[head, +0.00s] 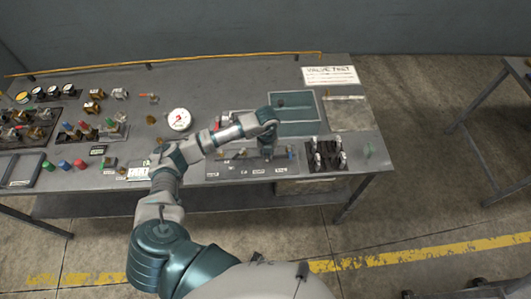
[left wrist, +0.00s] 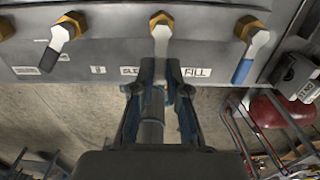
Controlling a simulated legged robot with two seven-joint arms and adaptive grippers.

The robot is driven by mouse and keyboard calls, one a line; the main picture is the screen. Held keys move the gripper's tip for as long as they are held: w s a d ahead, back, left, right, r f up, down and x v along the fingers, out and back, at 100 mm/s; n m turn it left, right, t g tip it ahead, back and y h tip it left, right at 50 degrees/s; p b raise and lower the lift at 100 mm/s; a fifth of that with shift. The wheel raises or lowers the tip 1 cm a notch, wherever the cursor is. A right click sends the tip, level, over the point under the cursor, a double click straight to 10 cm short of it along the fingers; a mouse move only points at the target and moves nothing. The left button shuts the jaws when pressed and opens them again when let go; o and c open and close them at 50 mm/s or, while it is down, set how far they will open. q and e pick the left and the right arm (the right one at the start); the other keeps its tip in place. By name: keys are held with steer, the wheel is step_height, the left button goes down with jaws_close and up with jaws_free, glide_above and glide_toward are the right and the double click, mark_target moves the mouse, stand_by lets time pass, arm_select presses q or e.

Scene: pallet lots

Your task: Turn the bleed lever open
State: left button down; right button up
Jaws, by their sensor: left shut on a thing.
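In the left wrist view, a pale grey lever (left wrist: 161,38) hangs down from a brass fitting on a grey panel (left wrist: 110,50). A partly hidden label beginning like "BLE" is just left of its lower end. My left gripper (left wrist: 160,72) is shut on this lever's lower end, which its fingertips hide. In the head view, my left gripper (head: 266,152) reaches down at the valve panel on the bench, and the lever cannot be made out there. My right gripper is not in view.
Beside the held lever are a grey-tipped lever (left wrist: 55,42) at left and a blue-tipped lever (left wrist: 247,58) at right, near a FILL label (left wrist: 196,72). On the bench (head: 225,80) stand a dial gauge (head: 179,119), a green tray (head: 296,128) and a black rack (head: 327,157).

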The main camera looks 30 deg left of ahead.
mark_target(267, 156)
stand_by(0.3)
arm_select(q)
steer(key=c, duration=1.2)
jaws_free()
step_height(267, 156, up, 12)
steer(key=shift+w+f, duration=0.1)
steer(key=shift+w, duration=0.05)
